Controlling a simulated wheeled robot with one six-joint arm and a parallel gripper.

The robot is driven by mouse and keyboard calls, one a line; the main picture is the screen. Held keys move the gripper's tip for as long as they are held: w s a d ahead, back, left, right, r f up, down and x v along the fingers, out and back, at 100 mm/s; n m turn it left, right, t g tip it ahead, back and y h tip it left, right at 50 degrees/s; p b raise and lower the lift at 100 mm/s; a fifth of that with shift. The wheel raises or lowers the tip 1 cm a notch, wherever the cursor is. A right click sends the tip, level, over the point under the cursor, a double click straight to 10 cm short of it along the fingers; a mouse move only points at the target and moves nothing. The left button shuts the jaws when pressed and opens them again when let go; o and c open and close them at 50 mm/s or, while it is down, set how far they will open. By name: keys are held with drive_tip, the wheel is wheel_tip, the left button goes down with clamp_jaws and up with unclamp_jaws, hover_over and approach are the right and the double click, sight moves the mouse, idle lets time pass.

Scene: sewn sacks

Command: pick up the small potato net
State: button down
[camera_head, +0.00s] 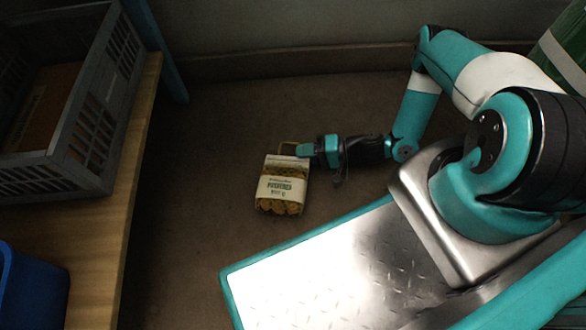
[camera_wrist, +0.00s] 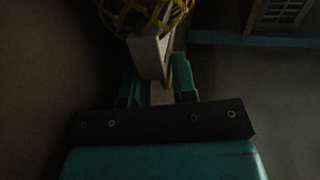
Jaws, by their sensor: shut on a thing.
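The small potato net (camera_head: 283,187) is a yellow mesh sack with a pale printed label and a pale top band. It is in the head view, left of my gripper, over the brown floor. My gripper (camera_head: 304,151) is shut on the net's top edge. In the wrist view, the yellow mesh of the net (camera_wrist: 140,12) shows at the top, with its pale band running down between the jaws of my gripper (camera_wrist: 158,88). I cannot tell whether the net's bottom touches the floor.
A wooden table (camera_head: 112,221) stands at the left with a grey slatted crate (camera_head: 75,157) on it and a blue bin (camera_head: 32,290) at lower left. A green object (camera_head: 565,50) stands at the upper right. The floor (camera_head: 225,125) around the net is clear.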

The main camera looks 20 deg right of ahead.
wheel_tip(320, 180, up, 20)
drive_tip(key=p, duration=1.3)
